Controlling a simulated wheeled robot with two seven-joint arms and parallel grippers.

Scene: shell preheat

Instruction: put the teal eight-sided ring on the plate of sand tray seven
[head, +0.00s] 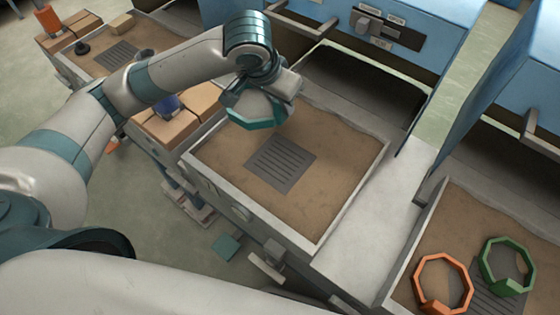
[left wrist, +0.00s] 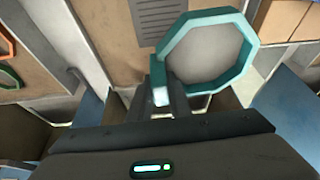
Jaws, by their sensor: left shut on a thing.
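My left gripper (head: 248,98) is shut on the teal eight-sided ring (head: 262,125) and holds it over the far-left part of the middle sand tray (head: 345,213). The ring appears raised above the sand, and the hand hides part of it. A grey slotted plate (head: 281,164) lies bare in the middle of that tray, to the lower right of the ring. In the left wrist view the fingertips (left wrist: 163,92) grip one side of the ring (left wrist: 248,60), and the plate (left wrist: 155,20) shows beside it. I cannot read a tray number. My right gripper is not in view.
An orange ring (head: 467,277) and a green ring (head: 506,240) are in the right tray (head: 411,252). Another tray with a plate (head: 117,54) is at the upper left. Brown boxes (head: 172,130) stand left of the middle tray. Blue cabinets (head: 425,30) stand behind.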

